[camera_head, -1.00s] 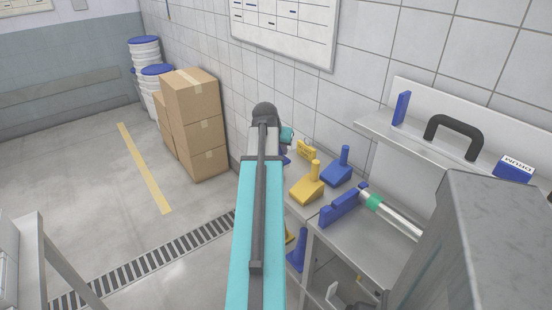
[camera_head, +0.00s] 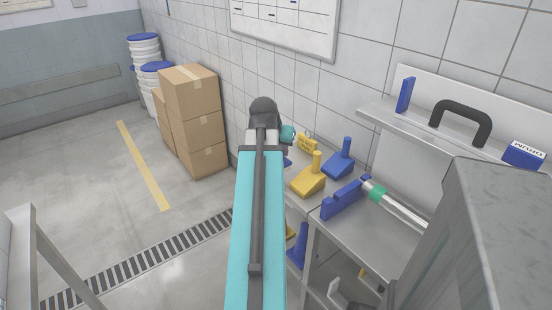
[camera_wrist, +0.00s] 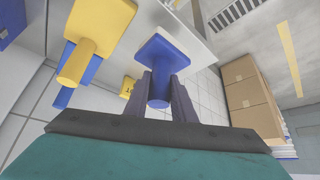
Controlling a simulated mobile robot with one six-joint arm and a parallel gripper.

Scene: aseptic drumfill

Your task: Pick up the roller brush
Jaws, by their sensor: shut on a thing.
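In the wrist view my gripper (camera_wrist: 162,88) is shut on a blue brush (camera_wrist: 172,52), with its round handle between the dark fingers and its flat block beyond them. I cannot tell for sure that this is the roller brush. In the head view my arm hides the gripper and most of the held brush. A yellow brush (camera_head: 309,180) and another blue brush (camera_head: 338,163) stand on the bench beside my arm. The yellow brush also shows in the wrist view (camera_wrist: 98,25), left of the held one.
A long-handled blue tool (camera_head: 345,198) with a green band lies on the metal bench. A small yellow sign (camera_head: 306,143) stands near the wall. A grey metal box (camera_head: 490,230) blocks the right side. Stacked cartons (camera_head: 193,118) stand at the wall.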

